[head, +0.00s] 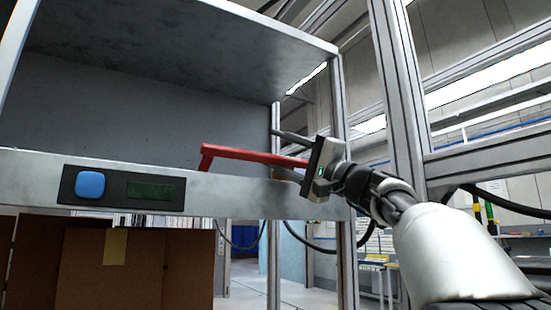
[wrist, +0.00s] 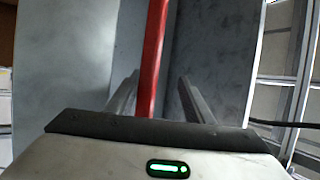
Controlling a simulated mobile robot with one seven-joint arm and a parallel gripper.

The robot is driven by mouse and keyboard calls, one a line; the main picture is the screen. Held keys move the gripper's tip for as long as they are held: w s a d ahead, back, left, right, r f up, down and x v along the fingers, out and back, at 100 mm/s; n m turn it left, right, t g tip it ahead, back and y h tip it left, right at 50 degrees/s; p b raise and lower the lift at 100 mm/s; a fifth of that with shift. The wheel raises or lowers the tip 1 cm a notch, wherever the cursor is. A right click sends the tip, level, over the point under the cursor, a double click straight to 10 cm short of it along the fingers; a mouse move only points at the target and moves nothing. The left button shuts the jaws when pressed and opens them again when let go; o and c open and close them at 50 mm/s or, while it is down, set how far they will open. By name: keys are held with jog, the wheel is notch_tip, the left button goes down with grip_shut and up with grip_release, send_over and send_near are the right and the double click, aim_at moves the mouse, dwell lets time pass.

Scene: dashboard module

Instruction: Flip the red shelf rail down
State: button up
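The red shelf rail (head: 252,155) is a red bar running along the front edge of the grey shelf, just above its front panel. Its left end bends down toward the panel, and its right end is hidden behind my gripper. My gripper (head: 288,153) is at the right end of the rail, with one finger above it and one below. In the wrist view the rail (wrist: 153,60) passes between the two fingers of my gripper (wrist: 155,88). The fingers are apart, with a gap on each side of the rail.
The shelf's front panel (head: 240,197) carries a blue button (head: 90,184) and a dark green display (head: 155,189). A cardboard box (head: 140,265) stands below. A metal frame post (head: 400,90) rises close behind my arm at the right. The shelf compartment (head: 140,110) looks empty.

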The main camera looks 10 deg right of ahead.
aim_at(290, 160)
jog(key=shift+s+r+y, duration=0.25)
jog(key=shift+y, duration=0.05)
jog(key=shift+f+b, duration=0.25)
jog(key=shift+b, duration=0.05)
jog(key=shift+s+d+f+b, duration=0.25)
jog(key=shift+d+f+b, duration=0.1)
jog(key=shift+f+b, duration=0.2)
jog(key=shift+s+d+f+b, duration=0.2)
jog(key=shift+d+f+b, duration=0.15)
jog(key=shift+f+b, duration=0.15)
jog(key=shift+s+d+f, duration=0.25)
jog(key=shift+d+f, duration=0.05)
jog(key=shift+d, duration=0.1)
jog(key=s+d+f, duration=0.2)
jog(key=d+f, duration=0.2)
jog(key=f, duration=0.2)
jog(key=s+d+f, duration=0.3)
jog(key=d+f, duration=0.1)
jog(key=f, duration=0.3)
dwell(0.4)
